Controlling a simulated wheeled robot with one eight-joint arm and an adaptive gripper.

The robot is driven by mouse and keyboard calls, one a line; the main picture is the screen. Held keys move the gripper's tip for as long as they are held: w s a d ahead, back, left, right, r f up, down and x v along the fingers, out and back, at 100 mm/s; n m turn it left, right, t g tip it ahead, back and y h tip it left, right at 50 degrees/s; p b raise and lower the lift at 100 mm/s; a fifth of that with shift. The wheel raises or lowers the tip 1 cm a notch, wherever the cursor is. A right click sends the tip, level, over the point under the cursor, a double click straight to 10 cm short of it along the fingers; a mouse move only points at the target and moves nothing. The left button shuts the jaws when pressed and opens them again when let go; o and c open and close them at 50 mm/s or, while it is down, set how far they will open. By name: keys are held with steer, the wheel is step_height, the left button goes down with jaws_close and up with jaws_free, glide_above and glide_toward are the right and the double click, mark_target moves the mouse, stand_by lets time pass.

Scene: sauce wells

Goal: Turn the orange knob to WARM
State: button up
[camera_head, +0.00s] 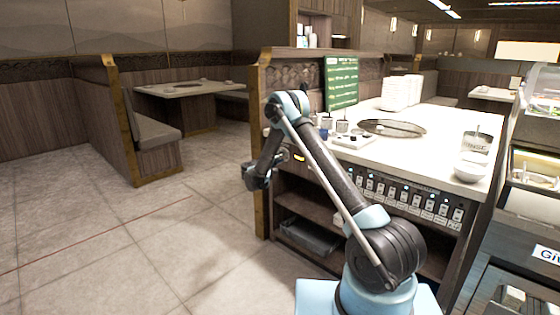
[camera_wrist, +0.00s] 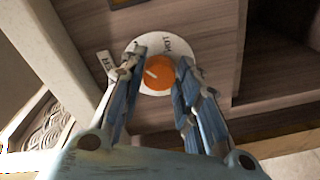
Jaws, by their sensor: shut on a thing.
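The orange knob (camera_wrist: 158,73) shows in the wrist view on a round white dial plate (camera_wrist: 152,43) set in a brown wood panel. A pale mark on the knob points toward the left of the picture. The dial's lettering is rotated and too small to read surely, so I cannot tell which setting the mark is at. My gripper (camera_wrist: 157,75) has one finger on each side of the knob and is shut on it. In the head view my gripper (camera_head: 258,176) is low by the left end of the counter; the knob cannot be made out there.
The white counter top (camera_head: 440,150) carries a round grill (camera_head: 393,128), stacked white dishes (camera_head: 401,92), a bowl (camera_head: 471,165) and small pots. A row of labelled switches (camera_head: 410,196) runs along its front. Open shelves lie below. Floor at the left is clear, before a booth bench (camera_head: 155,133).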

steer(key=o, duration=1.1)
steer(key=shift+f, duration=0.1)
steer(key=shift+c, duration=0.2)
steer(key=v, duration=1.2)
